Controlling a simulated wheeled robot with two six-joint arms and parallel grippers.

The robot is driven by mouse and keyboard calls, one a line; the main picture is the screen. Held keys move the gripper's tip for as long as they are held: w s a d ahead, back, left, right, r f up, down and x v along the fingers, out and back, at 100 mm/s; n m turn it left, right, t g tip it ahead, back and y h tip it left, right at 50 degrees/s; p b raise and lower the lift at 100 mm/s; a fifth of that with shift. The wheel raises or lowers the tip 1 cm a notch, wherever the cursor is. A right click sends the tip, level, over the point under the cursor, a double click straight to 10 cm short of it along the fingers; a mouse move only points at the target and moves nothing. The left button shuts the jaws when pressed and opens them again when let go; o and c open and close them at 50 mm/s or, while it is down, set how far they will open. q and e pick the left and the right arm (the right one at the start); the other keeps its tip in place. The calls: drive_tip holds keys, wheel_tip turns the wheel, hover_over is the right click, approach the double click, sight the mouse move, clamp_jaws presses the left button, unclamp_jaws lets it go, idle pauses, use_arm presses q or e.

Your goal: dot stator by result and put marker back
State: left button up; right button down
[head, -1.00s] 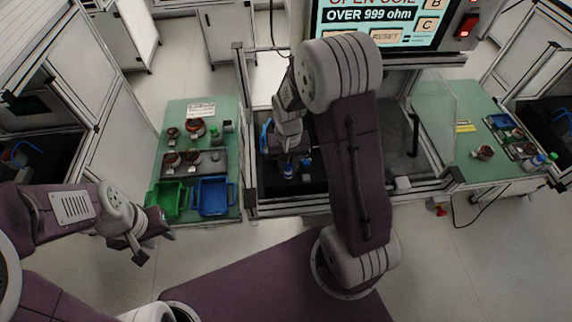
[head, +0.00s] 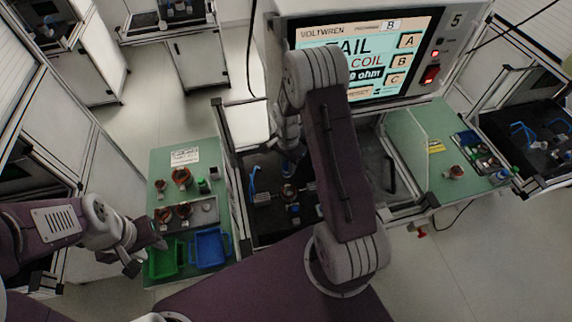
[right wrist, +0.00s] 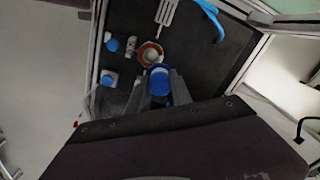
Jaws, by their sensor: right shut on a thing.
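My right gripper (right wrist: 160,92) is shut on a blue-ended marker (right wrist: 160,79). In the right wrist view its blue end sits between the fingers, just below a copper-and-white stator (right wrist: 150,55); whether they touch is unclear. In the head view the stator (head: 289,192) lies in the dark test bay, and my right gripper (head: 288,160) is above it, partly hidden by my arm. The tester screen (head: 372,60) shows FAIL and, partly covered, COIL and ohm. My left gripper (head: 146,256) is open and empty near the green bin.
A green bin (head: 163,262) and a blue bin (head: 209,250) stand at the front of the left green table (head: 163,160), which holds several stators. A clear panel (head: 412,140) stands right of the bay. The right table holds a stator (head: 455,172) and bottles.

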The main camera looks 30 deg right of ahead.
sight(287, 171)
drive_tip(key=shift+s+d+f, duration=0.1)
drive_tip(key=shift+f, duration=0.25)
drive_tip(key=f+b, duration=0.3)
drive_tip(key=shift+w+f, duration=0.2)
drive_tip(key=shift+f, duration=0.05)
drive_tip(key=shift+f+b, duration=0.45)
drive_tip(key=shift+b, duration=0.1)
drive_tip(key=shift+s, duration=0.1)
drive_tip(key=shift+f+b, duration=0.4)
drive_tip(key=shift+f, duration=0.25)
drive_tip(key=shift+r, duration=0.1)
idle(0.4)
